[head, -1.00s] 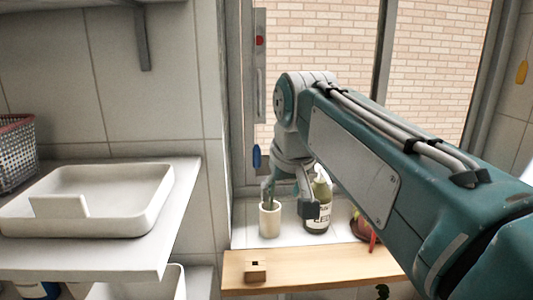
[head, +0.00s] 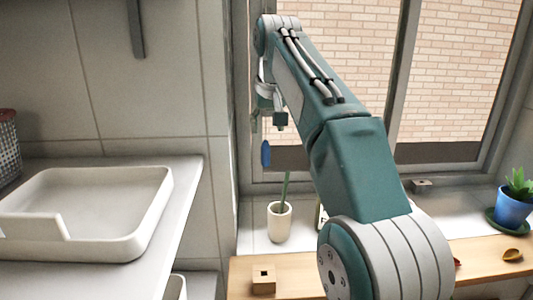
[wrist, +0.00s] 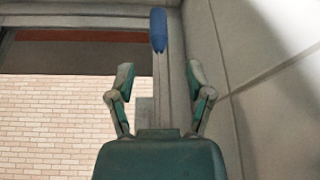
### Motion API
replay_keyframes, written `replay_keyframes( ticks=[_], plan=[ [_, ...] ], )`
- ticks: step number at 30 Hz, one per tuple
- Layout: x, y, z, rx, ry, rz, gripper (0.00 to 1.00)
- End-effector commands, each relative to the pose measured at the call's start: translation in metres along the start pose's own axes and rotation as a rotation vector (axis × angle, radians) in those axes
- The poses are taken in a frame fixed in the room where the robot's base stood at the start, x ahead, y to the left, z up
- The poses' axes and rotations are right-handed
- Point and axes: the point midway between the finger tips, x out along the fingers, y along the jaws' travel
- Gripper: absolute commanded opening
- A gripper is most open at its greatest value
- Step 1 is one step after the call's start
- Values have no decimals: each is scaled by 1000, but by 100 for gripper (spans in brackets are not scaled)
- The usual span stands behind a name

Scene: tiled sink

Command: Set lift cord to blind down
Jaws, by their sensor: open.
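A blue pull (head: 266,153) of the lift cord hangs beside the left window frame in the head view. It also shows at the top of the wrist view (wrist: 158,30), ahead of the fingers and between their lines. My gripper (head: 268,116) is just above the blue pull in the head view. In the wrist view my gripper (wrist: 160,78) has its two fingers spread apart with nothing clamped between them. A pale vertical strip runs between the fingers; I cannot tell whether it is cord or frame. My arm hides part of the window.
A white cup (head: 279,222) with a green stick stands on the sill below. A wooden ledge (head: 305,268) holds a small block (head: 264,280). A white tray (head: 95,185) sits on the left counter. A blue plant pot (head: 512,208) stands far right. A tiled wall borders the left.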

Motion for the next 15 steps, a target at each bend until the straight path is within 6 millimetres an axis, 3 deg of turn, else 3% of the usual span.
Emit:
replay_keyframes(
  ticks=[9,15],
  plan=[
    [58,0,1,1,-4,0,67],
    [85,0,1,1,-2,0,67]
  ],
)
